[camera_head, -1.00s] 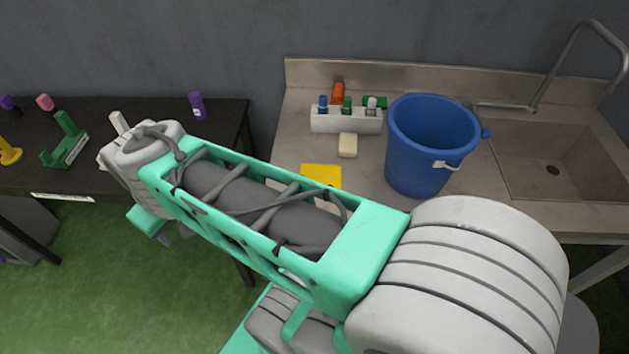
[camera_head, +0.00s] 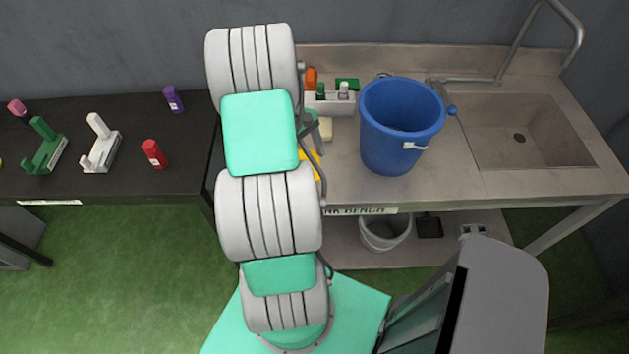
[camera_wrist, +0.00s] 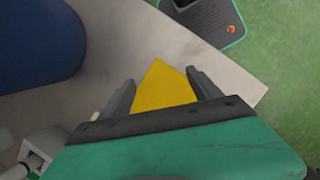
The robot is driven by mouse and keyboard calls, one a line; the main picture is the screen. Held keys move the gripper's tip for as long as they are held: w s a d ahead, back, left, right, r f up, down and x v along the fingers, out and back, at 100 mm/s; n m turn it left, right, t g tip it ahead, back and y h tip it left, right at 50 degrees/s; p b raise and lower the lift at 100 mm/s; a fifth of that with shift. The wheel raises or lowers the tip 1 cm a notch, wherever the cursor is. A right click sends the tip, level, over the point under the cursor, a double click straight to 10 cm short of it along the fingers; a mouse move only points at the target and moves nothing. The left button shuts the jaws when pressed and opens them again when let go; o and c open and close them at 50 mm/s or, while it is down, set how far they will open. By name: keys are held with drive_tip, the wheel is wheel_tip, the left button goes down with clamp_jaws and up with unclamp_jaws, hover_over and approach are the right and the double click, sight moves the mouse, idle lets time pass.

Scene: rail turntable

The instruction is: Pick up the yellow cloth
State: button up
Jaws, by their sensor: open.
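The yellow cloth (camera_head: 316,166) lies flat on the metal bench, in front of a pale sponge (camera_head: 326,129). My arm hides most of it in the head view. In the wrist view the cloth (camera_wrist: 160,88) shows between the two fingers of my gripper (camera_wrist: 161,82). The fingers are spread apart, with one on each side of the cloth, and hold nothing. I cannot tell how far above the cloth they are. In the head view my gripper is mostly hidden behind my arm.
A blue bucket (camera_head: 398,130) stands right of the cloth, with a white bottle caddy (camera_head: 333,106) behind. A sink (camera_head: 530,130) is at the right. A dark table (camera_head: 190,150) with stands and bottles is at the left. A white bin (camera_head: 384,232) sits below the bench.

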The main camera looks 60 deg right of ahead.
drive_tip(key=shift+b+x, duration=0.75)
drive_tip(key=shift+x, duration=1.45)
drive_tip(key=shift+c, duration=0.2)
drive_tip(key=shift+f, duration=0.1)
drive_tip(key=c, duration=1.4)
wheel_tip(320, 180, up, 12)
drive_tip(key=p, duration=0.5)
drive_tip(key=shift+p, duration=0.3)
clamp_jaws()
